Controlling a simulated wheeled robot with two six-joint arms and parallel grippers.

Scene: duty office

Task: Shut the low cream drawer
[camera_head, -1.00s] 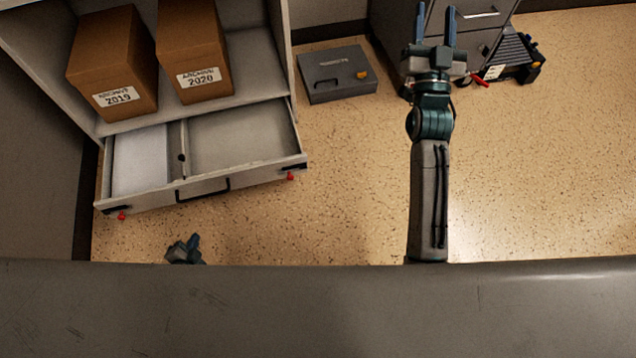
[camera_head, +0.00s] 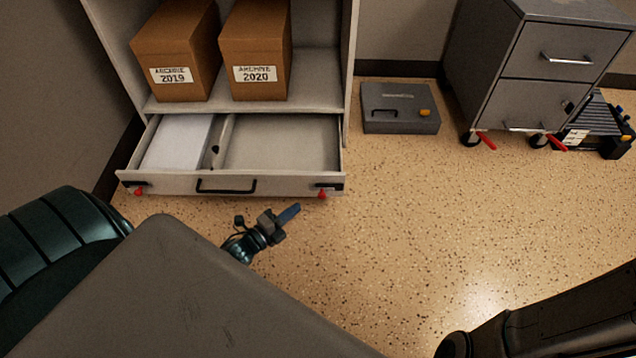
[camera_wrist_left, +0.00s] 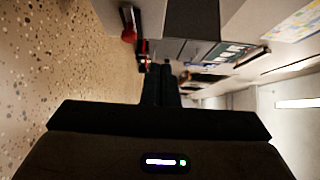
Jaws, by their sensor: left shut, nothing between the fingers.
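The low cream drawer (camera_head: 168,185) stands open at the bottom of the cream shelf unit, in the head view. Its front has a black handle (camera_head: 226,187) in the middle and a red tab near each end. Inside, a divider separates a white stack (camera_head: 178,142) from a bare compartment. My left gripper (camera_head: 289,213) is shut and empty, in front of the drawer's right half and apart from it in the picture. Its dark fingers also show in the left wrist view (camera_wrist_left: 160,85). My right gripper is outside both views; only a dark part of that arm shows.
Two brown archive boxes (camera_head: 262,50) stand on the shelf above the drawer. A grey flat case (camera_head: 400,108) lies on the floor to the right. Beyond it are a grey cabinet (camera_head: 545,60) on casters and a dark device (camera_head: 598,128). Speckled floor before the drawer is clear.

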